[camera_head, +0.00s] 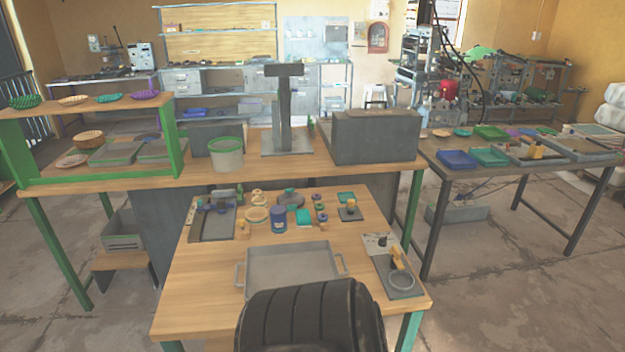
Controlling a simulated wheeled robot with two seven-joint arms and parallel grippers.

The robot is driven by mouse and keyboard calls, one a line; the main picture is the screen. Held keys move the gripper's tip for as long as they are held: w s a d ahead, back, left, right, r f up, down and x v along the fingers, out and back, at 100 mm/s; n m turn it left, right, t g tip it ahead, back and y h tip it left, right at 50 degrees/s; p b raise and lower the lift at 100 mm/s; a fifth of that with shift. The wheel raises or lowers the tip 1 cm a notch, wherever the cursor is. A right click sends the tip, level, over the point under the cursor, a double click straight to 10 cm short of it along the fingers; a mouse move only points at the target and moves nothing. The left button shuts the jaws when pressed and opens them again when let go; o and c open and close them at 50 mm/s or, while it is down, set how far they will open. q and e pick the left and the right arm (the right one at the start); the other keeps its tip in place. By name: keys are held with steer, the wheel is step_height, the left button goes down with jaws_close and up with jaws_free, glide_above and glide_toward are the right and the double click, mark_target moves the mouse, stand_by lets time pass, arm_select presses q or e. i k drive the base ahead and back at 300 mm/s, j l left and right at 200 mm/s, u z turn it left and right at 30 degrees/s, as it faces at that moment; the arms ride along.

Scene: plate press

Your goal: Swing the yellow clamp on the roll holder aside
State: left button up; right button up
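A small grey fixture (407,293) lies at the right edge of the wooden front table (200,290). A yellow lever-like part (396,257) stands on it, just behind a pale ring (401,281). Another small grey base with a yellow upright part (351,207) stands farther back on the same table. The parts are too small to tell for certain which one is the roll holder with the clamp, or whether a clamp is open or shut. Neither of my grippers is in view.
A grey two-handled tray (292,268) lies mid-table, with a dark ribbed shape (312,318) in front of it. A blue jar (278,219) and several small parts stand behind the tray. A grey press column (286,120) and box (375,137) stand on the rear table.

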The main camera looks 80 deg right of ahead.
mark_target(396, 260)
steer(key=z, duration=3.35)
